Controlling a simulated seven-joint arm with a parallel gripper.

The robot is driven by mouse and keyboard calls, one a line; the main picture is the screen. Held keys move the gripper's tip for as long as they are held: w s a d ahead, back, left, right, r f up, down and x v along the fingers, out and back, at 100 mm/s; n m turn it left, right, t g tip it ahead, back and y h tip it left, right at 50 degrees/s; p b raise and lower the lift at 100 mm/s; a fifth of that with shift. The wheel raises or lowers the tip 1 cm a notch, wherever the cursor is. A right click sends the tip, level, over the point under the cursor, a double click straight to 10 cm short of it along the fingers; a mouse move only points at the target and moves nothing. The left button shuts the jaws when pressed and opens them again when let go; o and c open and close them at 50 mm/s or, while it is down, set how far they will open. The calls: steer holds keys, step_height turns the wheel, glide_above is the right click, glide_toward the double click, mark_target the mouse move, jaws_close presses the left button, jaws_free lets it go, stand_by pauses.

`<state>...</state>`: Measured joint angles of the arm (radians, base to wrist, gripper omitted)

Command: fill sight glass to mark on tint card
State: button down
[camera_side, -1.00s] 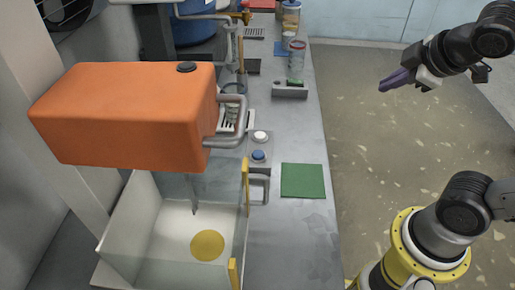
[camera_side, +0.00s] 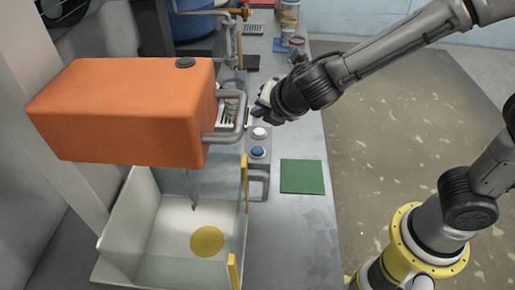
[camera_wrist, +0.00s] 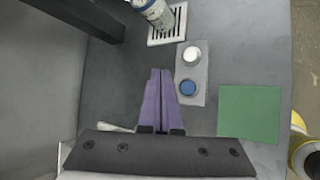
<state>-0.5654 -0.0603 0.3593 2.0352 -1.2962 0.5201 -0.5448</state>
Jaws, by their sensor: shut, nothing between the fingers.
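My gripper (camera_side: 258,113) is shut and empty, with purple fingers. It is above the bench, just beyond the white button and right of the orange tank's handle. In the wrist view, its fingertips (camera_wrist: 160,72) point toward a grey panel with a white button (camera_wrist: 192,54) and a blue button (camera_wrist: 187,88). A clear cylinder (camera_wrist: 153,10), perhaps the sight glass, stands on a white slotted drain (camera_wrist: 167,32) and is cut off by the frame's top. In the side view the handle partly hides this spot. I cannot make out the tint card or any mark.
An orange tank (camera_side: 120,110) with a grey handle (camera_side: 238,125) hangs over a clear-walled basin (camera_side: 165,235) holding a yellow disc (camera_side: 207,241). A green mat (camera_side: 302,177) lies flat on the bench. Jars (camera_side: 290,17) stand at the far end.

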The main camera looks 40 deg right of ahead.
steer(key=shift+f, duration=0.1)
stand_by(0.3)
glide_toward(254, 146)
steer(key=shift+w+r+x, duration=0.15)
steer(key=shift+x, duration=0.7)
steer(key=shift+w+r+x, duration=0.1)
steer(key=shift+x, duration=0.75)
steer(key=shift+w+r+x, duration=0.15)
steer(key=shift+x, duration=0.75)
steer(key=shift+f, duration=0.15)
steer(key=shift+f, duration=0.25)
steer(key=shift+f, duration=0.5)
stand_by(3.8)
